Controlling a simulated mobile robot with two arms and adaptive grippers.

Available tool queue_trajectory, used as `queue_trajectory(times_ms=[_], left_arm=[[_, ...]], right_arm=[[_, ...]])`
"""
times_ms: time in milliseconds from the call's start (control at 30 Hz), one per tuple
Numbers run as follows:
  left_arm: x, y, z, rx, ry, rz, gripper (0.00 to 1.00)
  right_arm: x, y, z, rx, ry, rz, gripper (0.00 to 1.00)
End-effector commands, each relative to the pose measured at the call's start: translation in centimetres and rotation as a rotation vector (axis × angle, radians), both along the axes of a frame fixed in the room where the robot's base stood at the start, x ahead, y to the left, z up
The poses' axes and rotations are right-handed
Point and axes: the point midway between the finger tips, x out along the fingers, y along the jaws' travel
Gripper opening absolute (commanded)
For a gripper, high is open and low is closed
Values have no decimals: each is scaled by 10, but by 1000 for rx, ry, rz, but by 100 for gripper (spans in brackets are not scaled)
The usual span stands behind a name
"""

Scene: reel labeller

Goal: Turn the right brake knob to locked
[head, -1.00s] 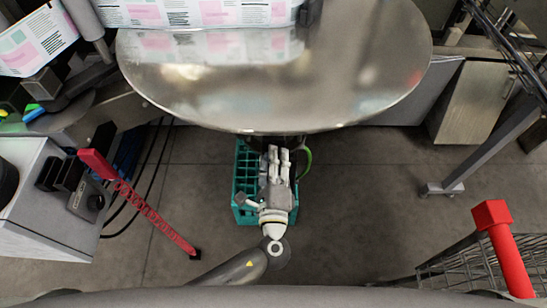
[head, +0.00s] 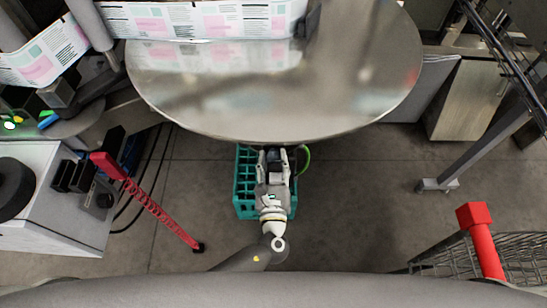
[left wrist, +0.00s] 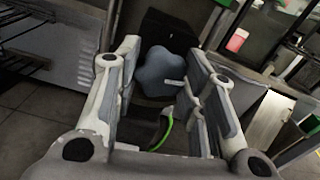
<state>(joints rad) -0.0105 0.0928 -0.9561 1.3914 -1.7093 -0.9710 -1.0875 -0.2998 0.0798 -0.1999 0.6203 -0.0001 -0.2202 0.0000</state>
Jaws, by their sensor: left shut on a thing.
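A grey-blue lobed knob (left wrist: 160,72) with a short white mark, the brake knob, shows in the left wrist view in front of a black block (left wrist: 180,32). The white mark lies toward the picture's right. My left gripper (head: 273,155) reaches in just below the front edge of the big metal disc (head: 290,85). In the left wrist view its fingers (left wrist: 160,85) stand on both sides of the knob, shut on it. In the head view the knob is not clearly visible. My right gripper is not in view.
A teal crate (head: 243,180) stands on the floor below my left gripper. A red post (head: 150,205) and a white cabinet (head: 50,225) are at left. A wire cart (head: 500,257) with a red handle is at right.

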Motion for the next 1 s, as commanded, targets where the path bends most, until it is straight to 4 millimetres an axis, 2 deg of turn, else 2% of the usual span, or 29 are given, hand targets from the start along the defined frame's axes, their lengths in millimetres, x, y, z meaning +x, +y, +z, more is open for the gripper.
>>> queue_trajectory(times_ms=[1000], left_arm=[[-1,0,0,966,5,-3,14]], right_arm=[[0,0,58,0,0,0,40]])
